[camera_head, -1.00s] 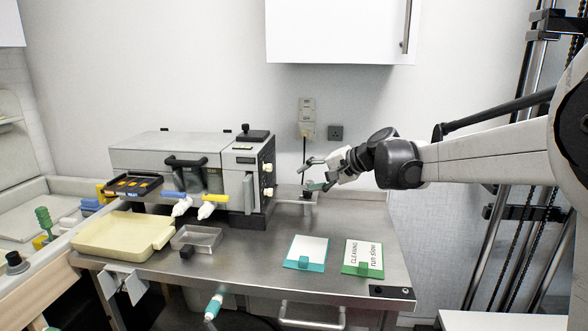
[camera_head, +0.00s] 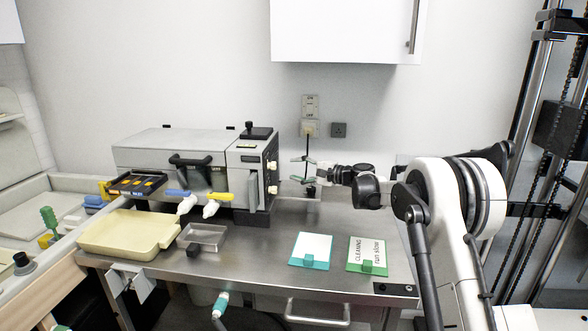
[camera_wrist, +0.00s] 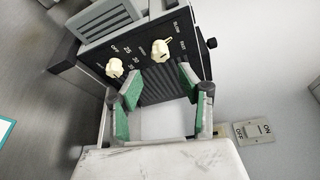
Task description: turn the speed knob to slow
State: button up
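The speed knob (camera_wrist: 161,50) is cream, on the machine's black side panel, next to the printed words SLOW and FAST. Its pointer setting is too small to read surely. A second cream knob (camera_wrist: 114,68) sits beside it, by OFF and several numbers. In the head view, two cream knobs show one above the other; the upper one (camera_head: 273,164) appears to be the speed knob. My gripper (camera_head: 296,169) is to the right of the panel, pointing at it, and is apart from the knobs. In the wrist view its green-padded fingers (camera_wrist: 161,82) are spread and empty.
The grey machine (camera_head: 190,150) stands on a steel bench (camera_head: 265,250). A wall socket (camera_head: 310,128) is behind my gripper. Two cards (camera_head: 310,247) (camera_head: 367,252) stand at the bench front; one reads CLEANING run slow. A cream tray (camera_head: 125,235) is at left.

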aim_at(273, 166)
jog(key=p+x, duration=0.1)
jog(key=x, duration=0.6)
jog(key=shift+a+p, duration=0.25)
jog(key=shift+p, duration=0.1)
dwell(0.4)
jog(key=shift+w+a, duration=0.15)
jog(key=shift+c, duration=0.5)
jog(key=c, duration=0.7)
jog(key=n+b, duration=0.2)
jog(key=f+n+t+y+b, duration=0.1)
jog(key=n+b, duration=0.1)
jog(key=shift+b, duration=0.35)
jog(key=o, duration=0.8)
jog(key=shift+r+y+p, duration=0.3)
jog(key=shift+o, duration=0.2)
